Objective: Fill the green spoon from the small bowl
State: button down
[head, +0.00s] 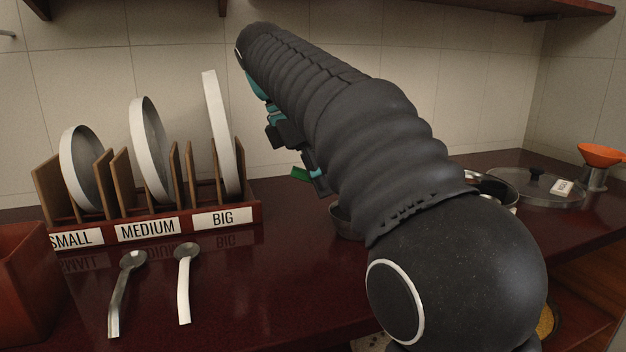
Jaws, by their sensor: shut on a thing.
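My gripper (318,184) points down near the middle of the picture, partly hidden behind my own dark arm. It is shut on the green spoon (300,174), of which only a short green handle end shows, sticking out to the left. The spoon's scoop is hidden, so I cannot tell whether it holds anything. A grey metal bowl (343,221), likely the small bowl, stands on the dark red counter below and slightly right of my gripper. Most of it, with its contents, is hidden by my arm.
A wooden rack (258,212) labelled SMALL, MEDIUM and BIG holds lids at the left. A metal spoon (117,293) and a white-handled spoon (184,285) lie before it. A pot (497,186), glass lid (535,189) and orange funnel (601,154) are at right.

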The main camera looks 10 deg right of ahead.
jog(key=shift+a, duration=1.4)
jog(key=shift+d, duration=1.5)
jog(key=shift+a, duration=0.2)
jog(key=shift+a, duration=0.6)
